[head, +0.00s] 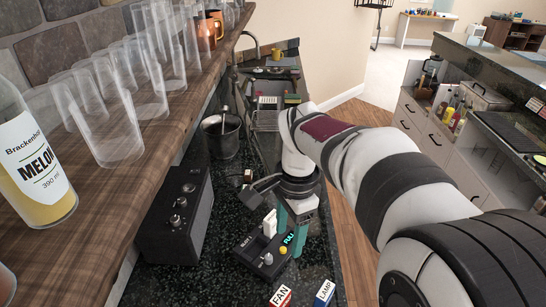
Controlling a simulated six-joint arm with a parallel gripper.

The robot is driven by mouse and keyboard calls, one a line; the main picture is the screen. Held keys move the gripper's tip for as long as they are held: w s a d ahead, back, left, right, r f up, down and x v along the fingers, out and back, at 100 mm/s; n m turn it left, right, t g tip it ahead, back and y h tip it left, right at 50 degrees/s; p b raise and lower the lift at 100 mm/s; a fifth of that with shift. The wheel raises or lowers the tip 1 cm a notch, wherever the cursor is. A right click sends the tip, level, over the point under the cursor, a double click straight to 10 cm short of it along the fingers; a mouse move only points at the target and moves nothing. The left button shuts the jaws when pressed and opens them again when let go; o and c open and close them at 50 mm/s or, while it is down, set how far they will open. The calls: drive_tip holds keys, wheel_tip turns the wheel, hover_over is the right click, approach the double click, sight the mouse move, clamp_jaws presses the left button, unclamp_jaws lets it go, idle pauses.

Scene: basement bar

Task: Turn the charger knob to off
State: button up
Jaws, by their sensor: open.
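The charger (246,256) is a small dark box on the black speckled counter. It has a white block standing in it, a lit green display, a yellow button (283,250) and a round grey knob (268,259). Which way the knob points is too small to tell. My gripper (292,232) points down at the charger's far right side, with its teal fingers open. The fingers' lower parts are partly hidden behind the charger, so I cannot tell whether they touch it. Nothing shows between them.
A black box with knobs (176,219) stands left of the charger. A dark metal bucket (220,137) is behind. FAN (281,296) and LAMP (325,293) labels are in front. A wooden shelf (110,205) with clear cups and a bottle (33,165) overhangs at left.

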sight(268, 257)
drive_tip(key=w+a+f+m, duration=0.3)
drive_tip(key=w+a+f, duration=0.15)
drive_tip(key=w, duration=0.35)
drive_tip(key=shift+h, duration=0.3)
drive_tip(key=f, duration=1.5)
drive_tip(key=shift+w+d+f, duration=0.1)
drive_tip(key=shift+w+f, duration=0.1)
drive_tip(key=shift+f, duration=0.05)
clamp_jaws()
